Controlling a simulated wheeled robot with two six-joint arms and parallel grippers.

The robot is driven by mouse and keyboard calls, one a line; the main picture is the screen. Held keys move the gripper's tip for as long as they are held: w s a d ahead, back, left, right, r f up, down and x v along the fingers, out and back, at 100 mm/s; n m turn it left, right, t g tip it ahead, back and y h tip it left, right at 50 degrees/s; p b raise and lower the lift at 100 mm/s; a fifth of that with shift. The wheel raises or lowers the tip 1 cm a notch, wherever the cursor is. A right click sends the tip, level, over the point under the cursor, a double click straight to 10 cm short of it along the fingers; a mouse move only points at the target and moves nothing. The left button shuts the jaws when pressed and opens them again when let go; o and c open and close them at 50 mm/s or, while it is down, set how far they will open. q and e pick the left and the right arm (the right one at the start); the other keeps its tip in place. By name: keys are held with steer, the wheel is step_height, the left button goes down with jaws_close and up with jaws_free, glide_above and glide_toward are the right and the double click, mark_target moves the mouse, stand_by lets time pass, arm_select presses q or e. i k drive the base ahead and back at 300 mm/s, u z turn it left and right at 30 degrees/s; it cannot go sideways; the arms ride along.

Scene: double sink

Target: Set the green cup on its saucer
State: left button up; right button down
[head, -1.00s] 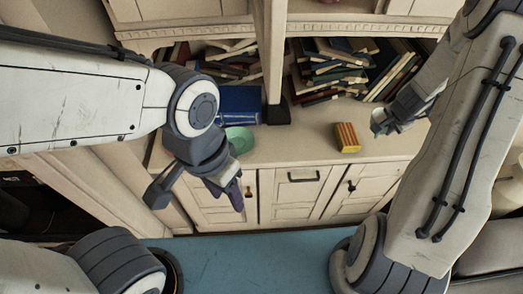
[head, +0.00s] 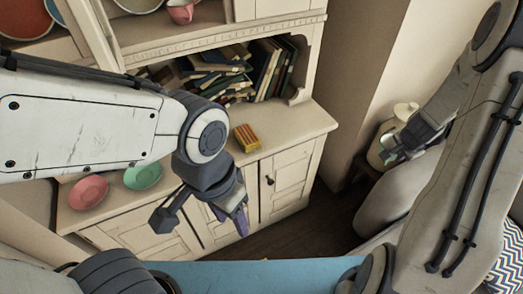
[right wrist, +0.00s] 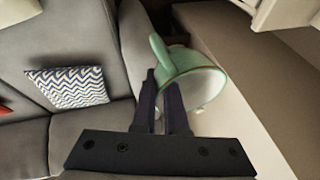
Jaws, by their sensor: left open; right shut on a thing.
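The green cup (right wrist: 190,78) is in my right gripper (right wrist: 168,92), whose fingers close on it near its handle; the cup looks tilted in the right wrist view. In the head view only a small green part of the cup (head: 388,156) shows at my right gripper (head: 396,150), held well away from the sideboard. A green saucer (head: 143,176) lies empty on the sideboard top at the left. My left gripper (head: 205,210) is open and empty, in front of the sideboard doors, right of and below the green saucer in the picture.
A pink saucer (head: 88,191) lies left of the green one on the sideboard (head: 290,128). A yellow-and-red striped box (head: 246,138) sits further right. Books (head: 222,75) fill the shelf behind; a pink cup (head: 181,11) stands above. A cream jar (head: 385,145) is behind my right gripper.

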mark_target(143, 180)
steer(key=z, duration=0.55)
steer(key=k, duration=1.1)
steer(key=u, duration=1.85)
steer(key=i, duration=1)
